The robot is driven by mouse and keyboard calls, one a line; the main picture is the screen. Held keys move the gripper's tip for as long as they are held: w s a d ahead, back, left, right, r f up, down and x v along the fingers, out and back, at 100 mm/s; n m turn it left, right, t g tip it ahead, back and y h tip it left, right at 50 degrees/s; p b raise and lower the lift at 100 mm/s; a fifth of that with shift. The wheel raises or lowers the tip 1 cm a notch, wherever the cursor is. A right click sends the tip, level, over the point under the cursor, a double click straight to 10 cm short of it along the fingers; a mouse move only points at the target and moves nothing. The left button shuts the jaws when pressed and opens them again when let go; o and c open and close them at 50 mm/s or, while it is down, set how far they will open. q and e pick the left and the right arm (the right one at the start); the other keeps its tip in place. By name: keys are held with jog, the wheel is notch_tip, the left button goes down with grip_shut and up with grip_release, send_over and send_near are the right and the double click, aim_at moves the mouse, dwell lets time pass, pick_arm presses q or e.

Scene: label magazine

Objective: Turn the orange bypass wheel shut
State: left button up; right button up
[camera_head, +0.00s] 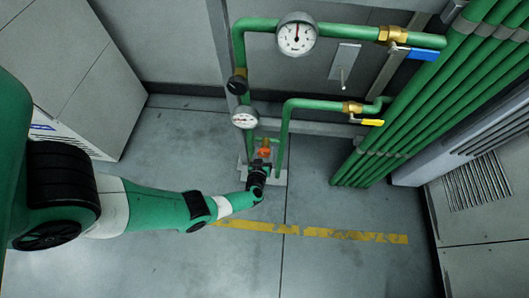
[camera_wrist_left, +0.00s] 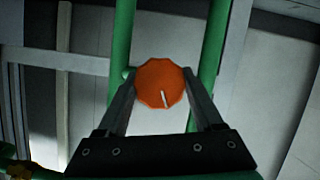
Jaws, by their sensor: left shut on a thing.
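The orange bypass wheel (camera_wrist_left: 160,84) sits between the two fingers of my left gripper (camera_wrist_left: 159,90) in the left wrist view. It is a scalloped disc with a white mark that points down and slightly right there. The fingers touch its left and right sides, so the gripper is shut on it. In the head view the wheel (camera_head: 264,153) is small and low on the green pipework, partly hidden by my left gripper (camera_head: 260,166). My right gripper is not in view.
Green pipes carry an upper gauge (camera_head: 297,34) and a lower gauge (camera_head: 245,117). A blue lever (camera_head: 424,54) and a yellow lever (camera_head: 372,122) are at right. Thick green pipes (camera_head: 430,100) stand further right. The floor with its yellow stripe (camera_head: 355,235) is clear.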

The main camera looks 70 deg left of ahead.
pick_arm(q)
jog(key=shift+m, duration=0.3)
jog(key=shift+w+m+g+p, duration=0.1)
jog(key=shift+m+g+p, duration=0.2)
jog(key=shift+g, duration=0.2)
jog(key=shift+f+m+g+y, duration=0.1)
jog(key=shift+m+g+y, duration=0.4)
jog(key=shift+m, duration=0.3)
jog(key=o, duration=1.4)
jog(key=shift+c, duration=0.2)
jog(key=shift+d, duration=0.1)
